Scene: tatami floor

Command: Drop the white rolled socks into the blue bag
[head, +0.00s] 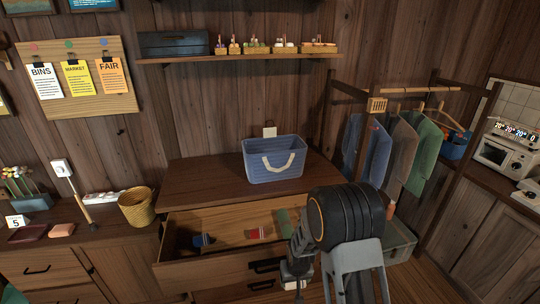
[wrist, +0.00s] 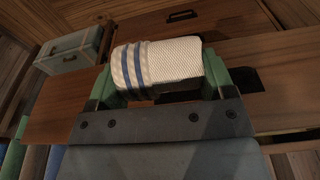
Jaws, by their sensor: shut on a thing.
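The white rolled socks (wrist: 185,66), knitted with blue stripes near the left end, are held in my gripper (wrist: 160,78) in the wrist view. Its green-padded fingers are shut on both ends of the roll. The blue bag (head: 273,172), an open-topped tub with a pale rope handle, stands upright on the wooden dresser top in the head view. The bag does not show clearly in the wrist view. In the head view my dark arm is in front of the dresser, right of and nearer than the bag, and I cannot make out the socks there.
The dresser's top drawer (head: 190,222) is open, with a blue item (head: 203,240) and a red item (head: 257,233) inside. A wicker basket (head: 137,208) stands left. Clothes hang on a rack (head: 408,90) at right. The dresser top (head: 205,174) left of the bag is clear.

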